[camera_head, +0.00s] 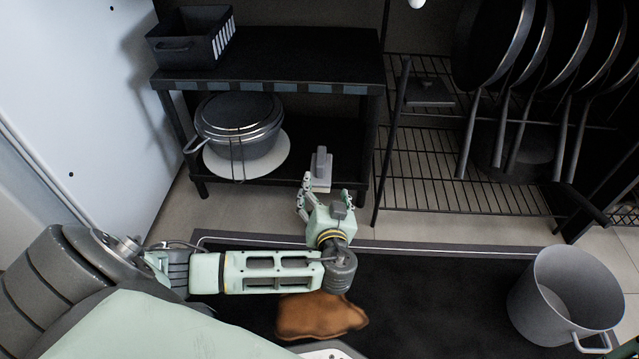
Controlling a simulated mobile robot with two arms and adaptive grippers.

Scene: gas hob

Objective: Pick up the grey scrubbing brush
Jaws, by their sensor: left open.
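The grey scrubbing brush (321,168) is on the lower shelf of the black table, near its front right part, with its handle block upward. My left gripper (325,197) is open right in front of it, its two fingers spread to either side of the brush's near end. I cannot tell whether the fingers touch it. My right gripper is not in view.
A lidded pot (238,128) on a round white board (224,166) stands left of the brush. The table's upper shelf (290,60) overhangs behind. A wire rack (450,190) with hanging pans is at right. A large grey pot (566,290) and a brown object (318,317) lie nearer.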

